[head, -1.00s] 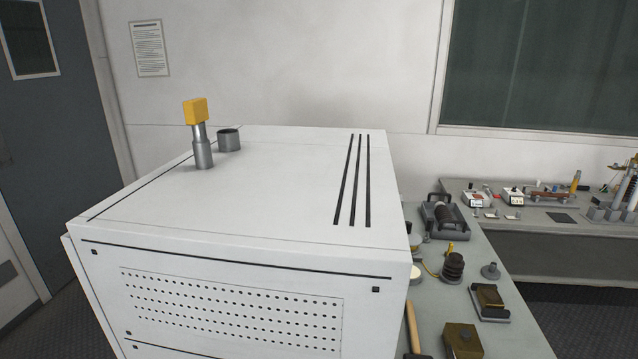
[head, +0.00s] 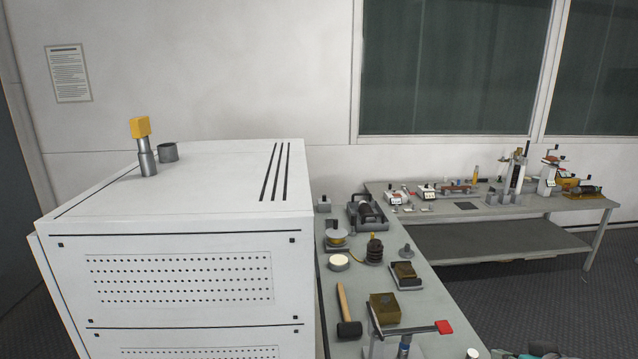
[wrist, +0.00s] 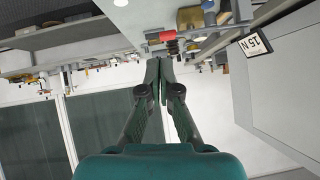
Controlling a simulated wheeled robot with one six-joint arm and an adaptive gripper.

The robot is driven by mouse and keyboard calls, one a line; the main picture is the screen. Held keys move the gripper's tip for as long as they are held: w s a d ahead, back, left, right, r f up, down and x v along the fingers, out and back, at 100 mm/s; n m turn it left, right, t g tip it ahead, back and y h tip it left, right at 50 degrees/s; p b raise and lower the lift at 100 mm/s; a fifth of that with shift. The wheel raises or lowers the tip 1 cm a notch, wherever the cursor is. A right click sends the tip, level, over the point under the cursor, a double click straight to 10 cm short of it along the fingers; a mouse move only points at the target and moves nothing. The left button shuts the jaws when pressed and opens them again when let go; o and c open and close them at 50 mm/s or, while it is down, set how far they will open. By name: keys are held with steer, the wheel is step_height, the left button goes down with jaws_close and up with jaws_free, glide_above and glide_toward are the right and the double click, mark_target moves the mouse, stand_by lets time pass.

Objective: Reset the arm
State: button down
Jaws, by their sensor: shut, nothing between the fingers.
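My gripper (wrist: 159,68) shows in the wrist view, with its two dark fingers brought together at the tips and nothing between them. The green body of my gripper fills the bottom middle of that view. The wrist picture is upside down, with benches along the top and windows at the lower left. My gripper points into open air and touches nothing that I can see.
A large white cabinet (head: 200,200) stands at the left in the head view. A grey bench (head: 440,290) beside it holds a mallet (head: 347,315), a brass block (head: 385,308) and a red-tipped clamp (head: 443,327). A farther bench (head: 460,210) carries several instruments. Dark floor (head: 560,285) lies clear at the right.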

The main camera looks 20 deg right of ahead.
steer(key=s+a+f+m+t, duration=0.1)
steer(key=s+a+f, duration=0.2)
steer(key=a+f, duration=0.6)
steer(key=s+a+f+t, duration=0.1)
steer(key=s+a+f, duration=0.1)
steer(key=a+f, duration=0.7)
steer(key=s+a+r+n+t, duration=0.1)
steer(key=s+a+r, duration=0.1)
steer(key=s+a, duration=0.2)
steer(key=s+a+r+n+y, duration=0.1)
steer(key=s+a, duration=0.4)
steer(key=s, duration=0.5)
steer(key=s+a+r+n+t+y, duration=0.1)
steer(key=s+a+r, duration=0.3)
steer(key=s, duration=0.4)
steer(key=shift+a+n+t, duration=0.25)
steer(key=shift+n+t, duration=0.05)
steer(key=shift+n, duration=0.6)
steer(key=shift+d, duration=0.15)
